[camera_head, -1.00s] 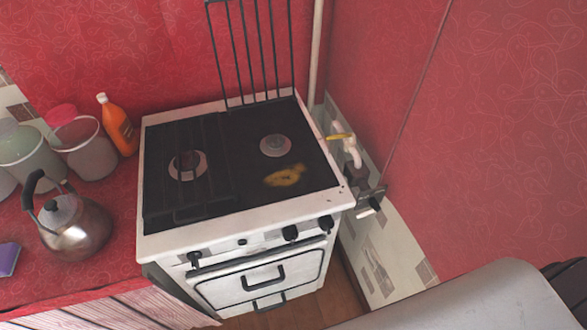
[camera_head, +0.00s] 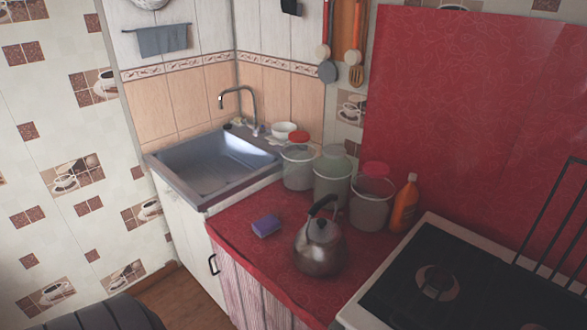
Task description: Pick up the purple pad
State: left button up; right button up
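The purple pad (camera_head: 266,226) lies flat on the red oilcloth counter (camera_head: 232,238), near its front left part. It is a small block with a purple top and a paler side. It sits left of the metal kettle (camera_head: 320,248) and right of the sink, with nothing on it. Neither of my grippers is seen in the head view.
The kettle stands close to the pad's right. Several lidded buckets (camera_head: 332,178) and an orange bottle (camera_head: 404,204) stand behind. The sink (camera_head: 216,166) is at the left, the stove (camera_head: 440,285) at the right. The counter around the pad's front is clear.

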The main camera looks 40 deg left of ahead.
aim_at(267, 225)
jog(key=u, duration=1.5)
